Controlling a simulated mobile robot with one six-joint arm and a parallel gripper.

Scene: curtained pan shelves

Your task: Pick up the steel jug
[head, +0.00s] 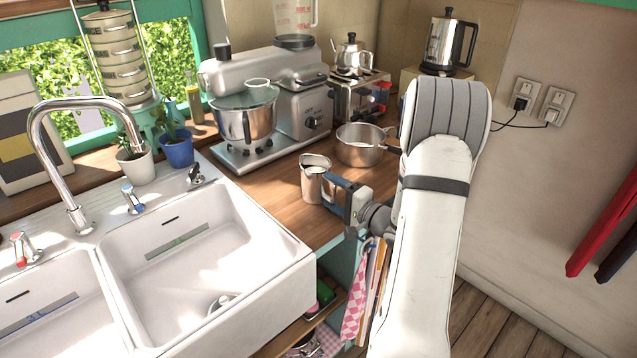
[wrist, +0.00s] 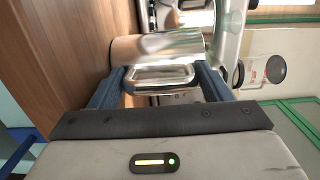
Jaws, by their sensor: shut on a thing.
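The steel jug (head: 312,178) stands upright at the front of the wooden counter, just right of the sink. In the wrist view the jug (wrist: 160,47) lies straight ahead, with its handle toward me between the two blue fingers. My gripper (head: 332,188) comes in from the right in the head view and is shut on the jug's handle. It also shows in the wrist view (wrist: 160,88). I cannot tell whether the jug's base touches the counter.
A steel saucepan (head: 360,146) stands behind the jug. A stand mixer (head: 270,100) is behind to the left, a toaster (head: 358,95) and kettle (head: 448,42) further back. The white double sink (head: 200,240) is at left. A checked cloth (head: 356,300) hangs below my gripper.

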